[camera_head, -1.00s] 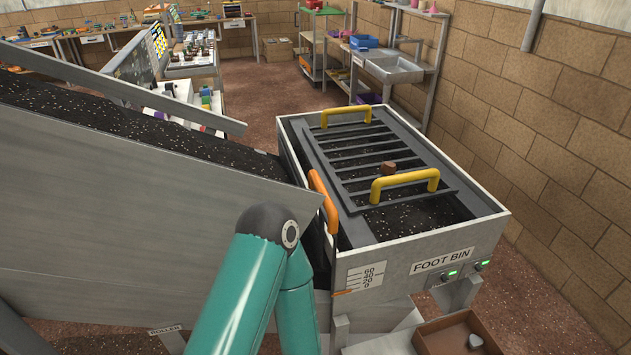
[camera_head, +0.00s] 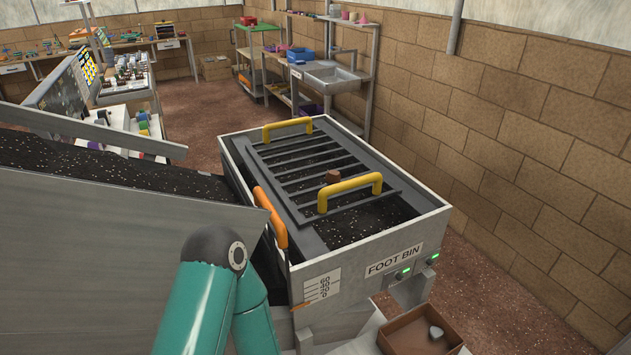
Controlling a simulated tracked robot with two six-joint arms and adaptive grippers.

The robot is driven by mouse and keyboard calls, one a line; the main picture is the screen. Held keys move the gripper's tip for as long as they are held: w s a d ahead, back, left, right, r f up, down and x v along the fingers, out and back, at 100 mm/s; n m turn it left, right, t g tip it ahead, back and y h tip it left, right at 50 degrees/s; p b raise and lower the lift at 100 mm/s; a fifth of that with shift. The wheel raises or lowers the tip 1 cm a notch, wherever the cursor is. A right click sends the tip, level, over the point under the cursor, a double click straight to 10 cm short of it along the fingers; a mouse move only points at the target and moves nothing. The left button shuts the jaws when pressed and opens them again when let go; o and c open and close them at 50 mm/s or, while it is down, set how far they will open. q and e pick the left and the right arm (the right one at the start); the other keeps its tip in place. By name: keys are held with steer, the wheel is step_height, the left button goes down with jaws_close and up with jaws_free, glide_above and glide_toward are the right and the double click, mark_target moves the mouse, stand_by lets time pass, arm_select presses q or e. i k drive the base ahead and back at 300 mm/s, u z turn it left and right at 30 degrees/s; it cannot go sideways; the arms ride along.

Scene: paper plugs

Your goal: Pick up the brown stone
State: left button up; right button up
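The brown stone (camera_head: 332,176) is a small blocky lump. It rests on the dark bar grate (camera_head: 292,171) over the foot bin (camera_head: 387,245), just behind the nearer yellow handle. One teal arm of mine reaches in from the bottom, left of the bin's front corner. Its gripper is out of view, and so is my other gripper. Nothing touches the stone.
A brown tray (camera_head: 396,337) with a grey stone (camera_head: 436,332) sits below the bin's front. Yellow handles (camera_head: 350,190) and an orange handle (camera_head: 270,216) stand up from the bin. A sloped chute of dark soil (camera_head: 100,172) borders the bin's left. A brick wall stands at right.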

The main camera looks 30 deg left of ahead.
mark_target(333, 176)
steer(key=z, duration=0.9)
steer(key=i, duration=3.1)
steer(key=u, duration=0.25)
steer(key=i, duration=0.5)
steer(key=z, duration=2.1)
